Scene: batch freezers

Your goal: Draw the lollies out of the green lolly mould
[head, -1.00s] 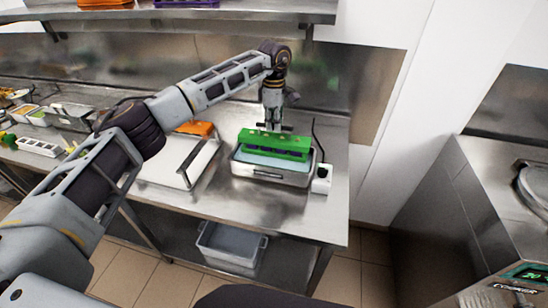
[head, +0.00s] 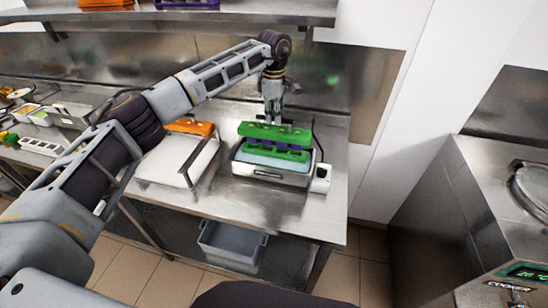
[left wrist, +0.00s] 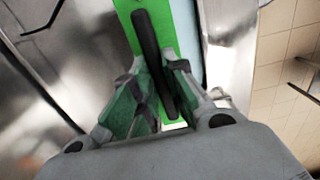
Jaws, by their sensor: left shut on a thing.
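The green lolly mould (head: 292,154) sits in a steel pan (head: 264,173) on the steel table. A green top bar (head: 262,131) is raised above the mould. Purple lollies (head: 266,146) show in the gap between bar and mould; whether their lower ends are clear of the mould I cannot tell. My left gripper (head: 272,119) comes down from above onto the bar. In the left wrist view its fingers (left wrist: 160,88) close around the black handle (left wrist: 150,50) on the green bar (left wrist: 183,25). My right gripper is not in view.
A white device (head: 321,178) with a black cable stands at the pan's right. To the left are a white tray (head: 165,166) and an orange mould (head: 192,127). A grey bin (head: 230,246) is below the table. A shelf (head: 240,12) hangs above.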

